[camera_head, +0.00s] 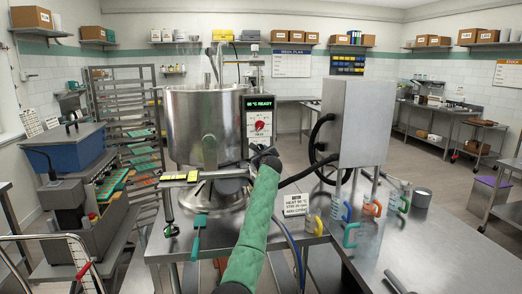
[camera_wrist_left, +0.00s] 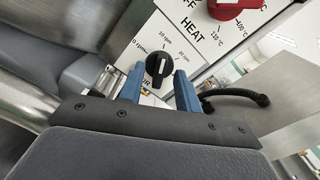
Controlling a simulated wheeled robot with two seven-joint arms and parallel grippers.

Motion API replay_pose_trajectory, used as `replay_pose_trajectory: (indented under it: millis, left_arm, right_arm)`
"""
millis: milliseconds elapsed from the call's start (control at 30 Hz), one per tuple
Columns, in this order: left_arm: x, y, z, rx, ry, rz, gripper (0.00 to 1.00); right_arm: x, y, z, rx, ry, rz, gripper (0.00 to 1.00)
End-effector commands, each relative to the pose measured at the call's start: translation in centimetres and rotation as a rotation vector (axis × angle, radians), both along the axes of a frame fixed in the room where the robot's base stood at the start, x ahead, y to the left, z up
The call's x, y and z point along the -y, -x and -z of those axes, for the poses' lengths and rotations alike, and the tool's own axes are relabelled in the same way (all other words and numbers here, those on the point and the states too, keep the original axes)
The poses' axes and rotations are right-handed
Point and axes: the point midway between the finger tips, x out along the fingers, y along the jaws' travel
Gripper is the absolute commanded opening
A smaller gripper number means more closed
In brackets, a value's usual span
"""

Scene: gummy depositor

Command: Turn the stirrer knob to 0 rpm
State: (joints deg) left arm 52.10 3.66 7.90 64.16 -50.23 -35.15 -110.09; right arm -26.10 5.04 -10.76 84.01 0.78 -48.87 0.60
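The black stirrer knob (camera_wrist_left: 160,65) is on the white control panel in the left wrist view. Marks reading 0, 10 and 20 rpm surround it; its exact setting is hard to read. My left gripper (camera_wrist_left: 160,80) is open, its two blue fingers on either side of the knob with a visible gap. The lettering below the knob is partly hidden. In the head view my left gripper (camera_head: 262,156) is at the lower part of the panel, below the red heat knob (camera_head: 259,126), and hides the stirrer knob. My right gripper is not in view.
The red heat knob also shows above the stirrer knob in the wrist view (camera_wrist_left: 230,7). A steel kettle (camera_head: 203,125) stands left of the panel, and a steel cabinet (camera_head: 358,122) with a black hose stands right. Bottles with coloured handles (camera_head: 365,218) stand on the steel table.

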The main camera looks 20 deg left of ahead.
Motion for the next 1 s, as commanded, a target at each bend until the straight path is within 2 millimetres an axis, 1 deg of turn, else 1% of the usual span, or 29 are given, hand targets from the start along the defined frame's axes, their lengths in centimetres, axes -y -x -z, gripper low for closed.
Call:
replay_pose_trajectory:
  millis: [100,400,433,500,567,600,1000]
  left_arm:
    - [-0.3,-0.48,-0.07,0.0,0.002,0.0,0.34]
    - [-0.4,-0.6,0.01,0.0,0.002,0.0,0.34]
    - [-0.4,-0.6,0.01,0.0,0.002,0.0,0.3]
    - [-0.4,-0.6,0.01,0.0,0.002,0.0,0.16]
    - [-0.4,-0.6,0.01,0.0,0.002,0.0,0.04]
    - [-0.39,-0.59,0.02,0.0,0.002,0.0,0.0]
    - [-0.43,-0.58,0.19,0.026,0.039,0.0,0.0]
  right_arm:
    - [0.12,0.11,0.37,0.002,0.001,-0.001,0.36]
    - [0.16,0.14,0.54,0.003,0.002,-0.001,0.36]
    - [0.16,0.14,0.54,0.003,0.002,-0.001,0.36]
    - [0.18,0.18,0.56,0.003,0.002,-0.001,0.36]
    - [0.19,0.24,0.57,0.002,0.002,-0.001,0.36]
    - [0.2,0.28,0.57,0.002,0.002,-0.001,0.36]
    - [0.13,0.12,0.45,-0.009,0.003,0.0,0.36]
